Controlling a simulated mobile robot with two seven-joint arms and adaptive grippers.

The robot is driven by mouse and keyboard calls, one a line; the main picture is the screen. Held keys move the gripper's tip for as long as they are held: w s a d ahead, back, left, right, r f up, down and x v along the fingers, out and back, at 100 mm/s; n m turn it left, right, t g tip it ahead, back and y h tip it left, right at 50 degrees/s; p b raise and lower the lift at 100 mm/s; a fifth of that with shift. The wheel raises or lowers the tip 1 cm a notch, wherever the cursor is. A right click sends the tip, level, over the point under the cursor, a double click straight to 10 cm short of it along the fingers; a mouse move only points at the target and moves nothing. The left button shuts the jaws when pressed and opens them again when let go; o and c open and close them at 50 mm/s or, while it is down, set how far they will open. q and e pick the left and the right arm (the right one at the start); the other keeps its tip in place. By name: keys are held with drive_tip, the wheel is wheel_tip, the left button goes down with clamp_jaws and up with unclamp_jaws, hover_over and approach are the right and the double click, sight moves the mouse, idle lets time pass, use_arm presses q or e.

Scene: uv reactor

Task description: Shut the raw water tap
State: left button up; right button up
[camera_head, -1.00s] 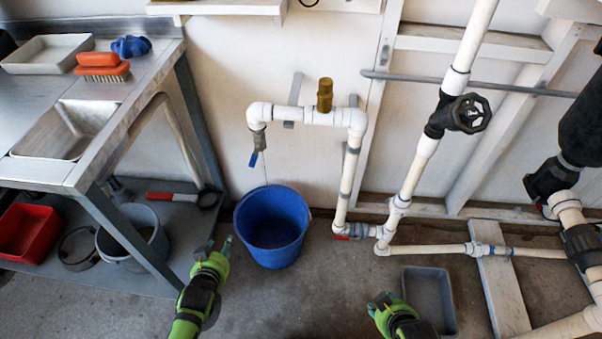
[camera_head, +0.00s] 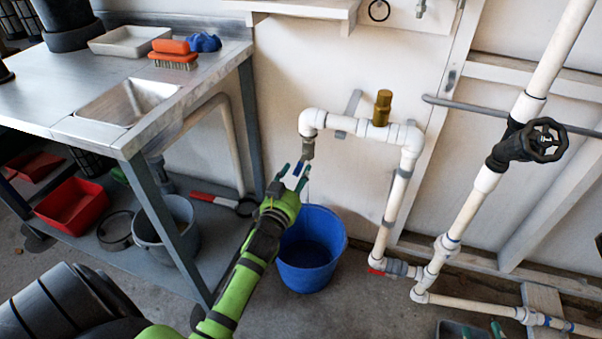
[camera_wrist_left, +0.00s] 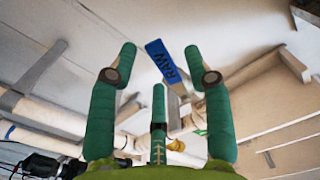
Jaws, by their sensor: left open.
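The raw water tap hangs under the left end of the white pipe, with a grey metal body (camera_head: 307,147) and a blue lever handle (camera_head: 299,169). In the left wrist view the blue handle (camera_wrist_left: 161,61) reads "RAW" and lies beyond and between my spread fingers. My left gripper (camera_head: 293,174), green with teal fingers, is open and empty just below the tap, its fingertips close to the handle. Whether they touch it I cannot tell. Only teal tips of my right gripper (camera_head: 482,330) show at the bottom edge; its state is unclear.
A blue bucket (camera_head: 325,272) stands on the floor below the tap. A steel sink bench (camera_head: 125,140) is on the left, its front leg near my left arm. A black handwheel valve (camera_head: 527,143) and a red-handled fitting (camera_head: 376,270) are on pipes to the right.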

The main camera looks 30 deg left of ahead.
use_arm(q)
drive_tip(key=shift+x, duration=1.25)
use_arm(e)
drive_tip(key=shift+w+a+r+t+y, duration=0.15)
drive_tip(key=shift+w+a+r+t, duration=0.15)
drive_tip(key=shift+r, duration=0.35)
drive_tip(key=shift+w+a+r+t+y, duration=0.2)
drive_tip(key=shift+r+t, duration=0.25)
drive_tip(key=shift+r, duration=0.15)
drive_tip(key=shift+w+a+r+t+y, duration=0.15)
drive_tip(key=shift+w+a+r+t, duration=0.15)
drive_tip(key=shift+r, duration=0.35)
drive_tip(key=shift+d, duration=0.1)
use_arm(q)
clamp_jaws()
use_arm(e)
drive_tip(key=shift+s, duration=0.1)
use_arm(q)
drive_tip(key=shift+b, duration=0.3)
